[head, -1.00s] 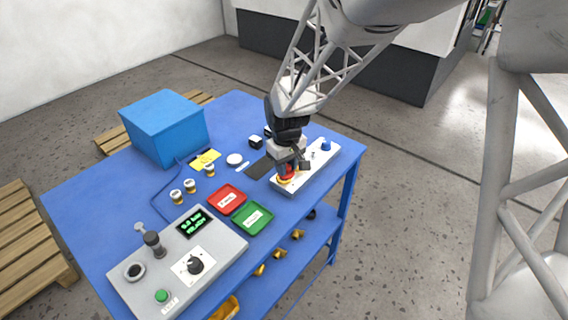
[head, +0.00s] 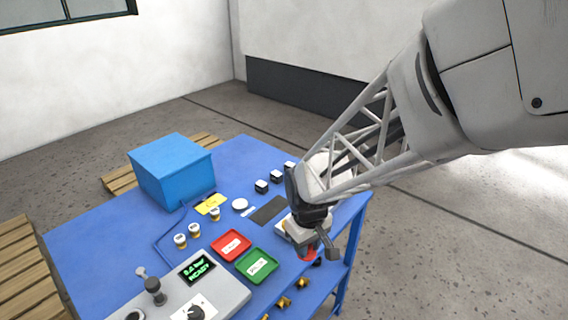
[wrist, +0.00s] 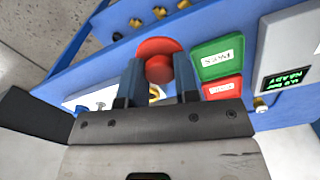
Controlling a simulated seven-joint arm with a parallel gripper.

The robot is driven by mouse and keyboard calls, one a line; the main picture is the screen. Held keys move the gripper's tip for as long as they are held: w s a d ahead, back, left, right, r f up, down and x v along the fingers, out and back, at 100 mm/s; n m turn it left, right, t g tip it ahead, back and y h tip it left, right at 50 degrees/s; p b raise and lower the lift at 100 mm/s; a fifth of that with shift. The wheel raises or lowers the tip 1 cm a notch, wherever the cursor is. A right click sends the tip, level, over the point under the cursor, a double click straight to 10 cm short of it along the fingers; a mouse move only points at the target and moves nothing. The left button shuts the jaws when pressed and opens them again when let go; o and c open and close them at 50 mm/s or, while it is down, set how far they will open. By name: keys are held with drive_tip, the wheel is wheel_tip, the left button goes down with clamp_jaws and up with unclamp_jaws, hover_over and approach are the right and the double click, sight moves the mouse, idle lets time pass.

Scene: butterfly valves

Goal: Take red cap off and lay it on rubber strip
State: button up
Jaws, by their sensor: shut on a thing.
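My gripper (wrist: 157,75) is shut on the red cap (wrist: 158,66), which sits between its two fingers in the wrist view. In the head view the red cap (head: 307,254) shows below my gripper (head: 308,246), near the table's right front edge. It appears held above the white valve plate (wrist: 85,98), which is mostly hidden by my gripper in the head view. A brass-coloured part (wrist: 154,93) shows just below the cap in the wrist view. The dark rubber strip (head: 269,210) lies flat and bare on the blue table, left of and behind my gripper.
A red tray (head: 231,246) and a green tray (head: 258,265) lie left of my gripper. Several small black-and-white blocks (head: 262,187) stand behind the strip. A white disc (head: 240,204), a blue box (head: 171,168) and a grey control panel (head: 185,290) are further left.

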drive_tip(key=shift+s+d, duration=0.1)
drive_tip(key=shift+s, duration=0.2)
idle(0.6)
drive_tip(key=w+a+f, duration=0.1)
drive_tip(key=w+a, duration=0.1)
drive_tip(key=w+a+f, duration=0.1)
drive_tip(key=w+a, duration=0.1)
drive_tip(key=w, duration=0.1)
drive_tip(key=w+a+f, duration=0.1)
drive_tip(key=w+a, duration=0.1)
drive_tip(key=w, duration=0.1)
drive_tip(key=shift+a+f, duration=0.25)
drive_tip(key=shift+w, duration=0.1)
hover_over(263, 215)
drive_tip(key=shift+w+f, duration=0.1)
drive_tip(key=shift+f, duration=0.6)
idle(0.3)
drive_tip(key=shift+f, duration=0.1)
drive_tip(key=shift+f, duration=1.7)
drive_tip(key=shift+f, duration=0.1)
